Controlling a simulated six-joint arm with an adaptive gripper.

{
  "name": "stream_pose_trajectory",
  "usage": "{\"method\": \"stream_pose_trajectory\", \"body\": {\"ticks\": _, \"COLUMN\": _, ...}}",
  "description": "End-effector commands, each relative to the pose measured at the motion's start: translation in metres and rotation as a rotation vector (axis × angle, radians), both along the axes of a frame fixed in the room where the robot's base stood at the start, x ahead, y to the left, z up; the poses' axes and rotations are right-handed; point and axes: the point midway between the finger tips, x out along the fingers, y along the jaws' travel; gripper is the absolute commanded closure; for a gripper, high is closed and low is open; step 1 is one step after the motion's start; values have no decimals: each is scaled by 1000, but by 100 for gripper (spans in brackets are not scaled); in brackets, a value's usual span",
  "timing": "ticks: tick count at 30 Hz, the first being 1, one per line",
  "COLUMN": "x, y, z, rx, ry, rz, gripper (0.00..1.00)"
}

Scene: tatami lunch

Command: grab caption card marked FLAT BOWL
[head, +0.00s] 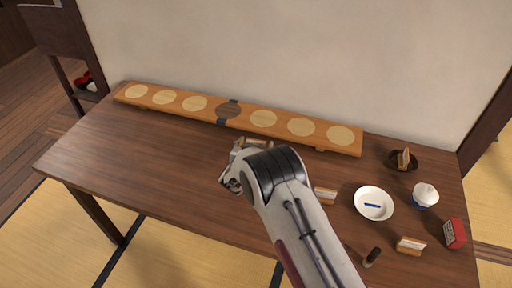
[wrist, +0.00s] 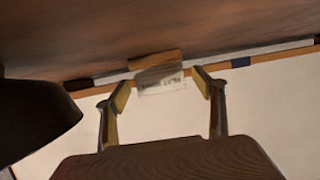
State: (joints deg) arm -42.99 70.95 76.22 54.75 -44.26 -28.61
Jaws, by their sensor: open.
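A small caption card (wrist: 162,86) in a wooden stand (wrist: 155,60) shows in the wrist view. Its lettering is upside down and too blurred to read surely. My gripper (wrist: 161,93) is open, with one finger on each side of the card in that view. I see no clear contact, and the card's distance from the fingertips is hard to tell. In the head view my gripper is mid-table, mostly hidden by my arm.
The long board (head: 180,108) with round pale spots lies along the wall. The table's left is clear.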

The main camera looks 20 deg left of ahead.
Motion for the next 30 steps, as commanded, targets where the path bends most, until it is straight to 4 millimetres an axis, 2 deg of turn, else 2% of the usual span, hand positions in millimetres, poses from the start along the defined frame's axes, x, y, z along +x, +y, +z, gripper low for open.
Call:
{"method": "stream_pose_trajectory", "body": {"ticks": 6, "x": 8, "y": 1, "z": -3, "rx": -1, "ry": -1, "rz": 0, "gripper": 31}}
{"method": "stream_pose_trajectory", "body": {"ticks": 22, "x": 9, "y": 1, "z": -3, "rx": 0, "ry": -1, "rz": 1, "gripper": 31}}
{"method": "stream_pose_trajectory", "body": {"ticks": 26, "x": 9, "y": 1, "z": -3, "rx": 0, "ry": -1, "rz": 1, "gripper": 64}}
{"method": "stream_pose_trajectory", "body": {"ticks": 27, "x": 9, "y": 1, "z": -3, "rx": 0, "ry": -1, "rz": 1, "gripper": 68}}
{"method": "stream_pose_trajectory", "body": {"ticks": 30, "x": 9, "y": 1, "z": -3, "rx": 0, "ry": -1, "rz": 1, "gripper": 68}}
